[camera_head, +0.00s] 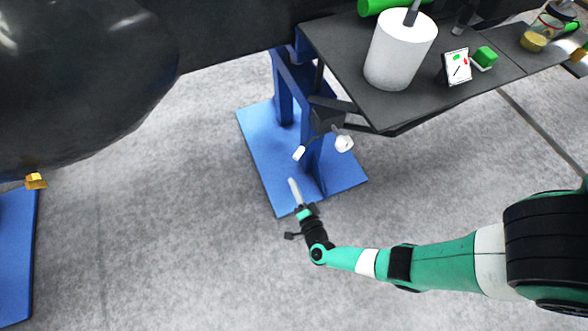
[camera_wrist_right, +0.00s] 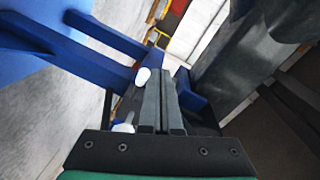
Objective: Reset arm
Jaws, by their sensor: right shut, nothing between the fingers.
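My right arm, green with black and white bands, comes in from the right in the head view. Its gripper (camera_head: 294,190) is above the blue base plate of a stand. In the right wrist view the fingers of my right gripper (camera_wrist_right: 160,100) lie side by side, shut and empty. A black fitting with white round ends (camera_head: 325,120) is on the stand, a little beyond the fingertips. It looks apart from them in the head view. My left gripper is not in view.
A blue stand (camera_head: 255,150) stands under a dark table (camera_head: 345,45). A white roll (camera_head: 400,50), a small card (camera_head: 457,67) and a green block (camera_head: 485,56) are on the table. A large dark rounded body (camera_head: 80,80) fills the upper left.

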